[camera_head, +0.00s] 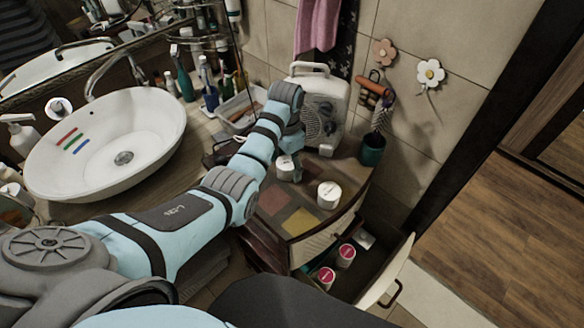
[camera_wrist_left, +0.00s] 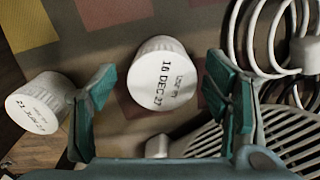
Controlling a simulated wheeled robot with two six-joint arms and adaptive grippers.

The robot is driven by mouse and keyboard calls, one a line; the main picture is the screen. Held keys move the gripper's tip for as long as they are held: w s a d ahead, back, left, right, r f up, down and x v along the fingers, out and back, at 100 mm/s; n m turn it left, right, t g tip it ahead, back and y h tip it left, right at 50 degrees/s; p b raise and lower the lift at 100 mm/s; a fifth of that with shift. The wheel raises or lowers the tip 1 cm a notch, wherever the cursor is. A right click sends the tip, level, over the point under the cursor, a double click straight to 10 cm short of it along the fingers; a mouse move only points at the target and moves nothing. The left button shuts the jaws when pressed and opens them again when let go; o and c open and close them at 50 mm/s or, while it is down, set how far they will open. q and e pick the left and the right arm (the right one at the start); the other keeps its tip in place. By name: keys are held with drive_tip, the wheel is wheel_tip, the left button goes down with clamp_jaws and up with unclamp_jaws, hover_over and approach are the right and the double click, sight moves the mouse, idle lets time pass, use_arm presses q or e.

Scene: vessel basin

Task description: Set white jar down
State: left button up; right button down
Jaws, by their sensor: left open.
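A white jar (camera_head: 286,168) stands on the corner cabinet top, just below my left gripper (camera_head: 287,154). A second white jar (camera_head: 329,194) stands to its right and nearer the front edge. In the left wrist view, one white jar (camera_wrist_left: 163,75) with a printed date shows between the two teal fingers of my left gripper (camera_wrist_left: 160,92), with a gap on each side. The other white jar (camera_wrist_left: 38,103) is at the left, outside the fingers. My left gripper is open; in the head view, the arm partly hides it. My right gripper is not in view.
A fan heater (camera_head: 322,108) stands behind the jars, and a dark teal cup (camera_head: 372,150) at the right edge. The drawer (camera_head: 398,272) below is open, with pink-topped jars (camera_head: 345,255) in it. A white basin (camera_head: 105,145) is at left. Coloured tiles (camera_head: 300,222) in front are clear.

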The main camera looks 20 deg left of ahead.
use_arm(q)
drive_tip(key=shift+c, duration=1.2)
drive_tip(key=shift+w+a, duration=0.1)
drive_tip(key=c, duration=1.2)
drive_tip(key=shift+o, duration=0.2)
drive_tip(key=shift+r, duration=0.1)
